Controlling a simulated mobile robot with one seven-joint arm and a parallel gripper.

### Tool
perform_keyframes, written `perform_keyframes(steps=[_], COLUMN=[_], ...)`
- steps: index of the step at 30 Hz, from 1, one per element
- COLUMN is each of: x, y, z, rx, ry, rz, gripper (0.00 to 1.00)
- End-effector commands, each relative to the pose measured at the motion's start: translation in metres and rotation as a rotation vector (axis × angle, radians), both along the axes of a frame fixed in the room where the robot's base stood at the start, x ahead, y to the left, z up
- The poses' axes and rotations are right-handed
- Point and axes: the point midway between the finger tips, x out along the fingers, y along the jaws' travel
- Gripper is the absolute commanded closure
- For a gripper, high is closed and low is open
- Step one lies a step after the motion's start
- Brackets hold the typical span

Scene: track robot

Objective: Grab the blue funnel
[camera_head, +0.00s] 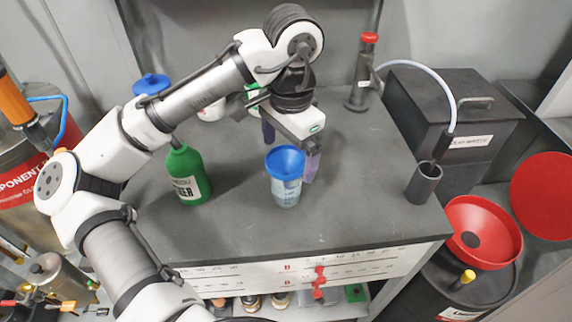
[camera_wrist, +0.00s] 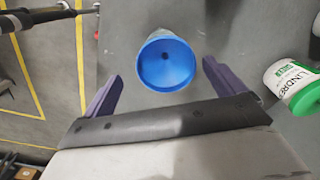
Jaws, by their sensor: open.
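The blue funnel (camera_head: 285,160) sits in the mouth of a clear, bluish container (camera_head: 286,192) near the middle of the grey bench top. In the wrist view, the funnel (camera_wrist: 166,64) shows its round blue mouth with a dark hole in the centre. My gripper (camera_head: 290,150) is just behind and above the funnel in the head view, fingers pointing down. In the wrist view, the two purple fingers of my gripper (camera_wrist: 162,75) are spread wide, one on each side of the funnel, with gaps between. Nothing is held.
A green bottle (camera_head: 187,172) stands left of the funnel. A white bottle with a green cap (camera_wrist: 290,85) shows at the right of the wrist view. A dark cup with a hose (camera_head: 424,182) is near the right edge. The front bench top (camera_head: 300,230) is clear.

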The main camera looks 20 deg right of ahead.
Motion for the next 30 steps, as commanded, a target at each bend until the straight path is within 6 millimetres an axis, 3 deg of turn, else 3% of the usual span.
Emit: perform_keyframes(steps=[5,13,22,30], x=[0.003,0.010,0.011,0.011], y=[0.000,-0.002,-0.003,-0.003], z=[-0.012,-0.050,-0.056,-0.056], rx=[0.002,0.001,-0.001,-0.001], ry=[0.002,0.001,-0.001,0.000], rz=[0.002,0.001,0.000,0.000], gripper=[0.05,0.05,0.05,0.40])
